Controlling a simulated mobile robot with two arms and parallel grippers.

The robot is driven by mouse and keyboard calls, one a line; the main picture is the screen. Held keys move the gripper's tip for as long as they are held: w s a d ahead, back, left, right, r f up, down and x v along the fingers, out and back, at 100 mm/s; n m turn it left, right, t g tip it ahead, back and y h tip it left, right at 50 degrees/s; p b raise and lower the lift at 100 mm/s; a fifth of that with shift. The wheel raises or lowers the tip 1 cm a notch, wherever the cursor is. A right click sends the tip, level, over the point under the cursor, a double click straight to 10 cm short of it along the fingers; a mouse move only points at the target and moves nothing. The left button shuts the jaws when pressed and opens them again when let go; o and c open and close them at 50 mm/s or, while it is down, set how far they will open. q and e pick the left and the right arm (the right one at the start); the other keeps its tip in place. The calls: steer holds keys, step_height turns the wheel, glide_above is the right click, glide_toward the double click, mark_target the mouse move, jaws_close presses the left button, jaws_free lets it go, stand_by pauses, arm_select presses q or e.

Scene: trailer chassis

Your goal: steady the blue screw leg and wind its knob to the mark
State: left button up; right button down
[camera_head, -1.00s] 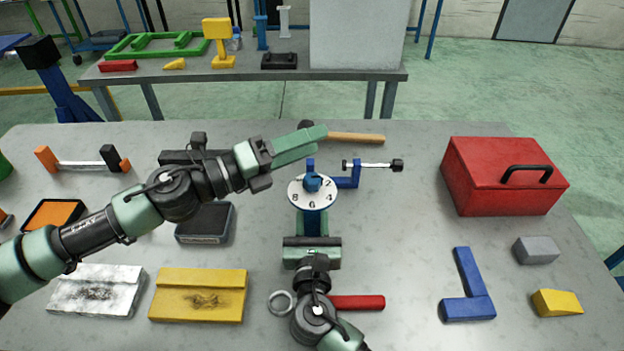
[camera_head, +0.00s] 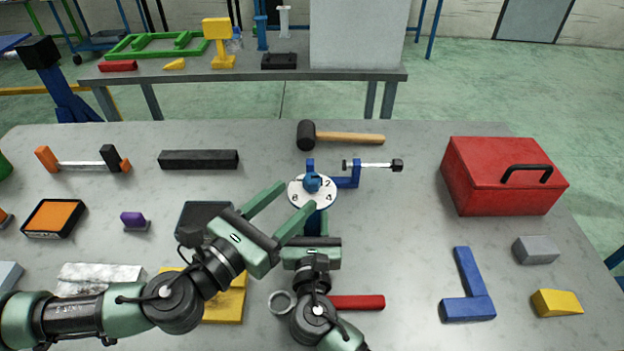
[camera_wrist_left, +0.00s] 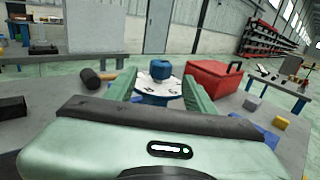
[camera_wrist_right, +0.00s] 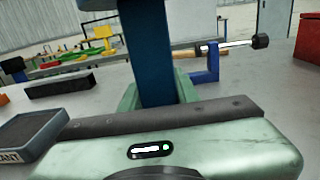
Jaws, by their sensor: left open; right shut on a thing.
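The blue screw leg stands upright; its post (camera_wrist_right: 152,60) fills the middle of the right wrist view. On top are a white numbered dial (camera_head: 323,201) and a blue knob (camera_head: 312,182). My right gripper (camera_head: 312,230) is shut on the blue post below the dial. My left gripper (camera_head: 293,197) is open at the near left of the dial, its fingers aimed towards the knob. In the left wrist view the knob (camera_wrist_left: 162,68) shows between the fingers, ahead of the palm. One left finger hides part of the dial. I cannot make out the mark.
A blue clamp (camera_head: 347,181) with a black-ended screw stands close right of the dial. A mallet (camera_head: 345,137) lies behind it. A red toolbox (camera_head: 505,178) is at the right, and a red-handled tool (camera_head: 357,302) lies near my right wrist. The table between clamp and toolbox is clear.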

mark_target(305, 187)
arm_select(q)
steer(key=x, duration=0.6)
steer(key=shift+w+d, duration=0.2)
jaws_close()
